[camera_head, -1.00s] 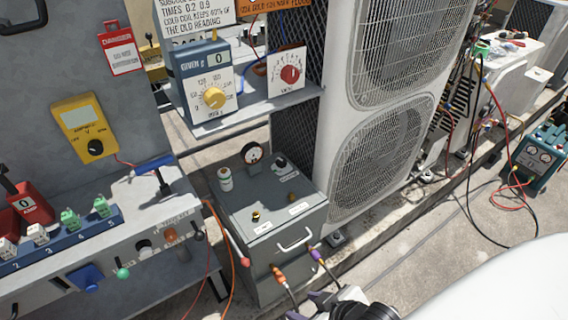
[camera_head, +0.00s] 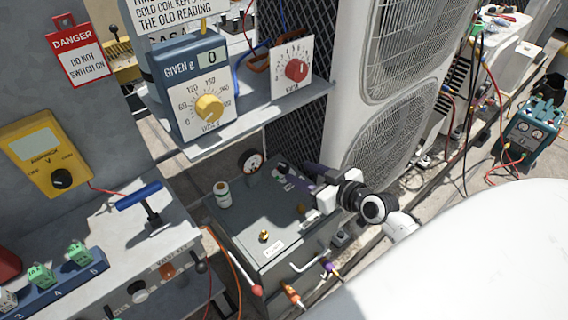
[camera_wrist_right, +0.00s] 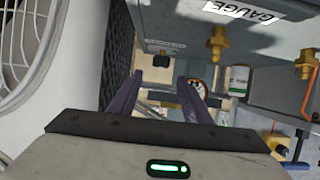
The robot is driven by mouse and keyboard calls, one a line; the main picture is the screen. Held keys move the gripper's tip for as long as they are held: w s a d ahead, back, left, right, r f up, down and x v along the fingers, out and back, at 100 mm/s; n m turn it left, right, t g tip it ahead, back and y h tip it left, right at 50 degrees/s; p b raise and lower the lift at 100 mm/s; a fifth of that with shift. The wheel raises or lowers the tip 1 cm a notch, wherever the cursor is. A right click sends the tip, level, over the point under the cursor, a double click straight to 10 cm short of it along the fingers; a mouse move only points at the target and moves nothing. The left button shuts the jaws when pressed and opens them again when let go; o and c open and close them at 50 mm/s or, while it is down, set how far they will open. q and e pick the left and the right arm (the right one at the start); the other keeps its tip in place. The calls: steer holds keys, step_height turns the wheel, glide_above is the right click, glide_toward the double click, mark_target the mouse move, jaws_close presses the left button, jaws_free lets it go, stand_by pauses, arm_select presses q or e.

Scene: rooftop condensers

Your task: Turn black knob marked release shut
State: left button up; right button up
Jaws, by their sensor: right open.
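The black knob (camera_head: 282,168) sits on top of the grey box (camera_head: 232,215), toward its back right, close to the tips of my right gripper. In the right wrist view a black knob (camera_wrist_right: 162,60) shows ahead, between the purple fingers and apart from them. My right gripper (camera_head: 303,180) is over the right side of the box top, open and empty; its fingers also frame the wrist view (camera_wrist_right: 158,88). The gripper hides part of the box top, and I cannot read the knob's marking. My left gripper is not in view.
A round gauge (camera_head: 251,162), a white jar (camera_head: 222,194) and a brass fitting (camera_head: 264,236) stand on the box. A shelf with a yellow dial (camera_head: 209,108) hangs behind. The white condenser (camera_head: 350,120) stands close on the right. A bench with a blue handle (camera_head: 139,195) is left.

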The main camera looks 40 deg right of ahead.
mark_target(284, 164)
steer(key=x, duration=0.6)
steer(key=shift+f+b, duration=0.15)
steer(key=shift+b, duration=0.2)
steer(key=shift+w+f, duration=0.1)
steer(key=shift+w, duration=0.2)
steer(key=shift+w+a+f, duration=0.1)
steer(key=shift+w+f, duration=0.05)
steer(key=shift+w, duration=0.1)
steer(key=c, duration=1)
steer(key=shift+c, duration=0.2)
steer(key=m+h+p, duration=0.1)
steer(key=p, duration=0.2)
steer(key=r+m+h+p, duration=0.1)
steer(key=p, duration=0.2)
steer(key=shift+h, duration=0.3)
steer(key=shift+a+f+m+h+p, duration=0.1)
steer(key=shift+f+m+h+p, duration=0.25)
steer(key=shift+m+h+p, duration=0.2)
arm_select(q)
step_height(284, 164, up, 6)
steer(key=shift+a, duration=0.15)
